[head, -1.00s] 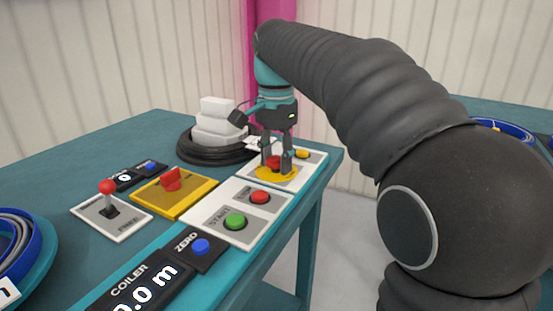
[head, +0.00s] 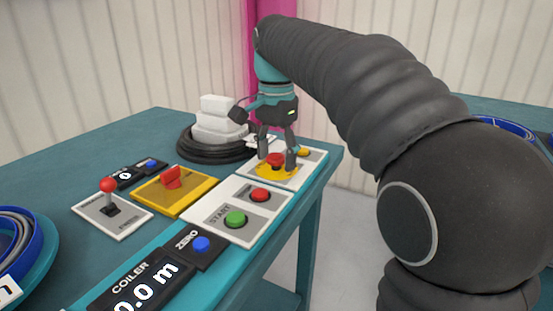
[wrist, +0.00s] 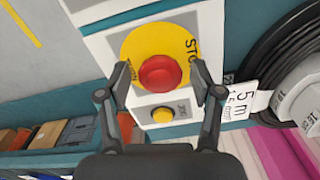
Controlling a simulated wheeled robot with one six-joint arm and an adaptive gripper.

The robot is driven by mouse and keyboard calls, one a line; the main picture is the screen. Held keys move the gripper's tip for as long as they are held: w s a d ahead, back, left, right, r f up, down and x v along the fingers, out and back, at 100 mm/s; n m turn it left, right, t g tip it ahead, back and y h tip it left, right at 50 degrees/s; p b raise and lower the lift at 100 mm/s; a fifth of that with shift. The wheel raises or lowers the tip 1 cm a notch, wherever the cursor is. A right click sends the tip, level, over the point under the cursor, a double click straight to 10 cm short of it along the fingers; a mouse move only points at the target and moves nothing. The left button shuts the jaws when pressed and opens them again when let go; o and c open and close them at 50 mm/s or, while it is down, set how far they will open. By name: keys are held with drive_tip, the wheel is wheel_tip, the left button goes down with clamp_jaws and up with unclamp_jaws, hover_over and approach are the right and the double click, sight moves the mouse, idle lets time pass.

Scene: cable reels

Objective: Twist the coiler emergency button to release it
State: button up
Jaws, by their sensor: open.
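The coiler emergency button is a red mushroom head (head: 275,159) on a round yellow plate marked STOP, on a white panel at the far right corner of the teal table. It also shows in the wrist view as a red button (wrist: 160,75), centred ahead of the fingers. My gripper (head: 277,163) points down over it in the head view. In the wrist view my gripper (wrist: 160,95) is open, with one finger on each side of the button and gaps between them and the red head. A small yellow button (wrist: 162,114) sits on the same panel.
A START and STOP panel with a green button (head: 235,219) and a red button (head: 260,195) lies nearer. A yellow box with a red knob (head: 171,178), a red-topped lever (head: 108,187) and a black cable coil with white blocks (head: 216,116) stand left.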

drive_tip(key=shift+r, duration=3.9)
drive_tip(key=s+d+f, duration=0.1)
drive_tip(key=s, duration=0.1)
drive_tip(key=s+d+f+n+t, duration=0.1)
drive_tip(key=s, duration=0.1)
drive_tip(key=s+d+f+n, duration=0.1)
drive_tip(key=d, duration=0.1)
drive_tip(key=shift+s+t, duration=0.3)
drive_tip(key=shift+s, duration=0.1)
drive_tip(key=s+d+f+n+t, duration=0.2)
drive_tip(key=s+d+f+n, duration=0.1)
drive_tip(key=s+f, duration=0.5)
drive_tip(key=s+d+f+n+t, duration=0.2)
drive_tip(key=s+d+f+n, duration=0.1)
drive_tip(key=s+f, duration=0.5)
wheel_tip(320, 180, down, 3)
drive_tip(key=shift+s+d+n, duration=0.3)
drive_tip(key=shift+s+n, duration=0.05)
drive_tip(key=shift+n, duration=0.25)
